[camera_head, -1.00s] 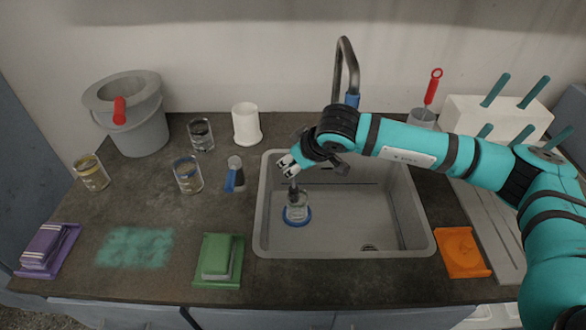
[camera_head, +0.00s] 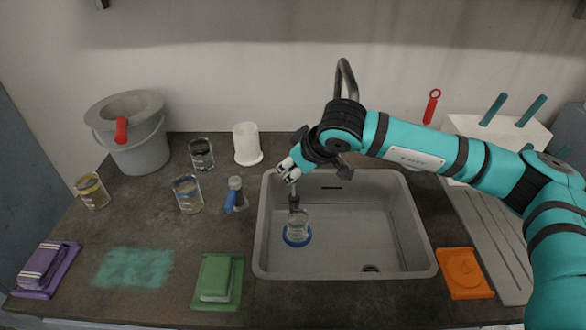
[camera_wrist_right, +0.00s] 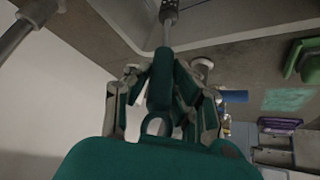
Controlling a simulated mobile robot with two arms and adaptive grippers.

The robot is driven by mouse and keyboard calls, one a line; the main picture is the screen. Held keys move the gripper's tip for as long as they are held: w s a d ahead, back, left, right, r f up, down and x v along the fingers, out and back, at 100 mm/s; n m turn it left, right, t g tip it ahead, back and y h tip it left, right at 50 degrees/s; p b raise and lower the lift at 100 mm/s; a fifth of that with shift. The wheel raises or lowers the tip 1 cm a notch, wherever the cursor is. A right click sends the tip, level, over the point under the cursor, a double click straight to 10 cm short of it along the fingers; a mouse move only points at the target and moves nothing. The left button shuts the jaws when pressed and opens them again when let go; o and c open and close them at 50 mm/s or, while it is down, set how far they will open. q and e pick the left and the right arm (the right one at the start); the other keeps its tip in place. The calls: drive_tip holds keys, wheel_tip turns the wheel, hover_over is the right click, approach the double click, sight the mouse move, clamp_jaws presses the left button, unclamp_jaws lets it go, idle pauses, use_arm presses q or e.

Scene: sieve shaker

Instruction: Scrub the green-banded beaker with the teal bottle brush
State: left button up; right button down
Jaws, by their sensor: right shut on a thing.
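My right gripper (camera_head: 288,170) is shut on the teal bottle brush, above the left part of the sink. In the right wrist view its fingers (camera_wrist_right: 163,110) close around the brush's teal handle (camera_wrist_right: 160,85), with the shaft running up to the bristles (camera_wrist_right: 169,12). In the head view the dark bristle head (camera_head: 294,198) hangs just over the mouth of a clear beaker (camera_head: 298,226); whether its tip is inside is unclear. The beaker stands upright on a blue ring (camera_head: 289,241) in the sink. Its band colour cannot be made out. My left gripper is not in view.
The grey sink (camera_head: 345,272) has a faucet (camera_head: 345,76) behind it. Left of it stand a blue-banded beaker (camera_head: 187,194), a dark-banded one (camera_head: 202,154), a yellow-banded one (camera_head: 92,190), a white holder (camera_head: 247,143) and a bucket (camera_head: 138,150). A green mat (camera_head: 236,280) lies front left.

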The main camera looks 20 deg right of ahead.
drive_tip(key=shift+r, duration=2.45)
